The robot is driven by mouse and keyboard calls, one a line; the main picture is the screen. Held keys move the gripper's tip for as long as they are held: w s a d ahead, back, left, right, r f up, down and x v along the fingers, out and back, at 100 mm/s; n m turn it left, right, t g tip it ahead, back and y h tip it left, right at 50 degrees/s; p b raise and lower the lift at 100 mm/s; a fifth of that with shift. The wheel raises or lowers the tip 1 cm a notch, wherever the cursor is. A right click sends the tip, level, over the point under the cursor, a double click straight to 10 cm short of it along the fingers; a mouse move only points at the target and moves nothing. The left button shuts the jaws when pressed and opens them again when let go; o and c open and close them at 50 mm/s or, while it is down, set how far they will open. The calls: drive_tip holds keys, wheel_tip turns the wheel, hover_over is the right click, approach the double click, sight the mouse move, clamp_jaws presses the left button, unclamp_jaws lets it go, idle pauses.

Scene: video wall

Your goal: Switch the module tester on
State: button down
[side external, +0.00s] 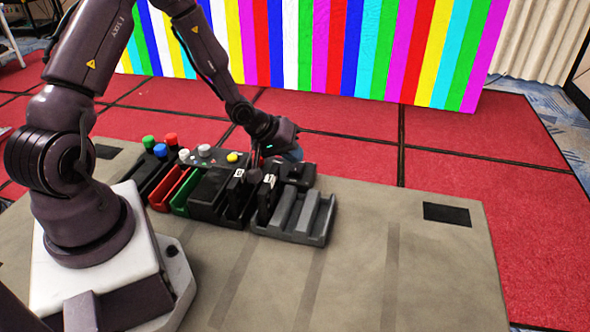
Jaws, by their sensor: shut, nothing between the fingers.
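My gripper (254,172) is at the end of the dark arm, low over the row of devices on the table. It is shut and empty; its fingertips are small and partly lost against the black parts. Beneath and beside it is a black unit (208,196) with upright black modules (235,190) bearing small white labels; this looks like the module tester, but I cannot be sure. I cannot make out its switch or whether my fingers touch it. Behind it is a grey panel with knobs and a yellow button (232,157).
A grey slotted tray (325,225) stands right of the black unit. Red (160,200) and green (181,207) holders and bins with coloured knobs (160,150) stand to the left. A striped video wall (330,45) stands behind.

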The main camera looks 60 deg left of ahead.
idle(0.6)
drive_tip(key=shift+f, duration=0.45)
drive_tip(key=shift+s+d+f, duration=0.1)
drive_tip(key=shift+f, duration=0.25)
idle(0.4)
drive_tip(key=shift+r, duration=0.1)
drive_tip(key=shift+r, duration=0.7)
drive_tip(key=shift+r, duration=0.1)
drive_tip(key=shift+w+a+r, duration=0.1)
drive_tip(key=shift+r, duration=0.7)
drive_tip(key=shift+w+a+r, duration=0.15)
drive_tip(key=shift+r, duration=0.65)
drive_tip(key=shift+w+a+r, duration=0.1)
drive_tip(key=shift+r, duration=0.7)
